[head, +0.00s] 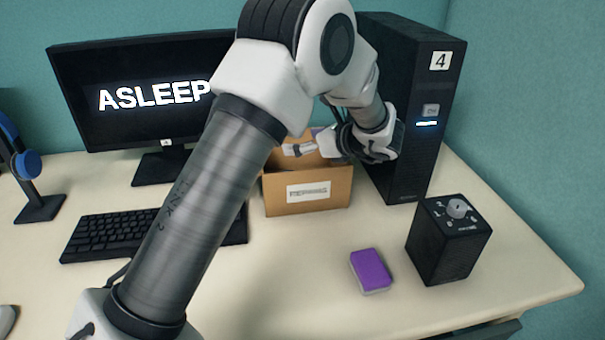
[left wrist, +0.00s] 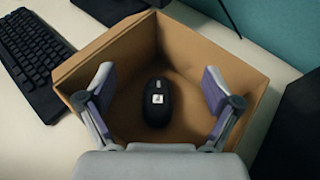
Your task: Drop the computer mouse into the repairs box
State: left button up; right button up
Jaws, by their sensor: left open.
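The repairs box (head: 307,205) is an open cardboard box with a white label, standing on the desk between the monitor and the black computer tower. It also shows in the left wrist view (left wrist: 205,62). The computer mouse (left wrist: 157,103) is black with a small white square label. It lies on the floor inside the box, apart from my fingers. My left gripper (left wrist: 158,90) is open above the box with one finger on either side of the mouse. In the head view my left gripper (head: 318,143) is over the box, partly hidden by my arm. My right gripper is not in view.
A monitor (head: 95,62) reading "ASLEEP" and a keyboard (head: 98,232) are at left. The tower (head: 408,110) stands close to the box's right. A black knobbed device (head: 440,250) and a purple sponge (head: 371,269) are in front. A headphone stand (head: 35,207) is far left.

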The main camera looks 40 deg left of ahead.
pick_arm(q)
jog(key=v, duration=0.9)
jog(key=shift+d, duration=0.1)
